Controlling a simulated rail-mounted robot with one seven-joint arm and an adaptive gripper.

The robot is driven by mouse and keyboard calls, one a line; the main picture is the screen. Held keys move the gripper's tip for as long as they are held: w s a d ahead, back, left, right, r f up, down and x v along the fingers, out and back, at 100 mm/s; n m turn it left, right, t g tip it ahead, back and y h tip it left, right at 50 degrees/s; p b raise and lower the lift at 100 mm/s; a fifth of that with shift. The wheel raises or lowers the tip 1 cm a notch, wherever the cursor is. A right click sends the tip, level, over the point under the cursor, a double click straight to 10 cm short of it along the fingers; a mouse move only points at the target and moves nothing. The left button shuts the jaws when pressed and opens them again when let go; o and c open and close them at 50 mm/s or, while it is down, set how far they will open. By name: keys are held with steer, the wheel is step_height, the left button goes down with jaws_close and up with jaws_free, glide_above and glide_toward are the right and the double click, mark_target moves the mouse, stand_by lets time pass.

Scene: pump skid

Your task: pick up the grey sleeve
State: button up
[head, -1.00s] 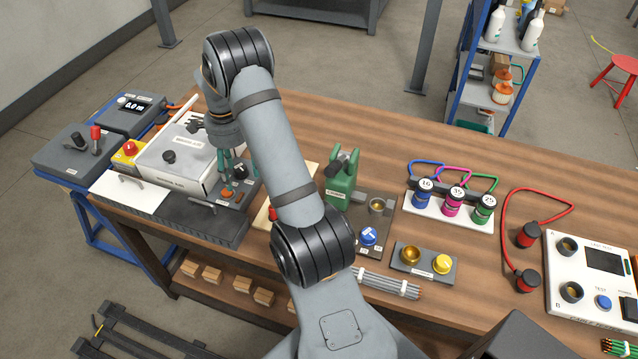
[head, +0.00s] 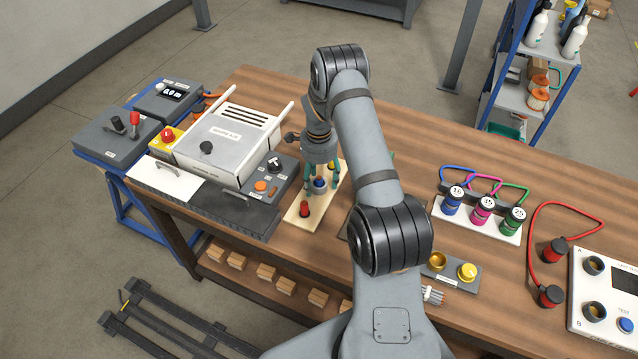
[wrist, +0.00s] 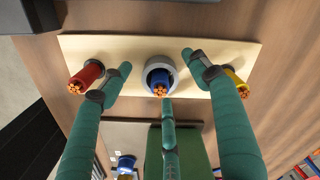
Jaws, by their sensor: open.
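The grey sleeve (wrist: 151,66) is a short ring around the blue cable stub (wrist: 159,82), which shows copper strands at its end. The sleeve stands in the middle of a cream board (wrist: 215,45). In the head view the sleeve (head: 319,188) is small and partly hidden by my fingers. My gripper (head: 319,180) has green fingers and is open above the sleeve. In the wrist view my gripper (wrist: 158,88) has its fingers spread around the sleeve, with nothing held. I cannot tell whether any fingertip touches it.
A red stub (wrist: 87,75) and a yellow stub (wrist: 236,82) stand at the board's two ends, close to my fingers. A grey control box (head: 265,185) stands left of the board. A green block (wrist: 178,148) stands beside it. My arm hides some table.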

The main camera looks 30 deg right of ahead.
steer(key=c, duration=0.3)
steer(key=c, duration=0.7)
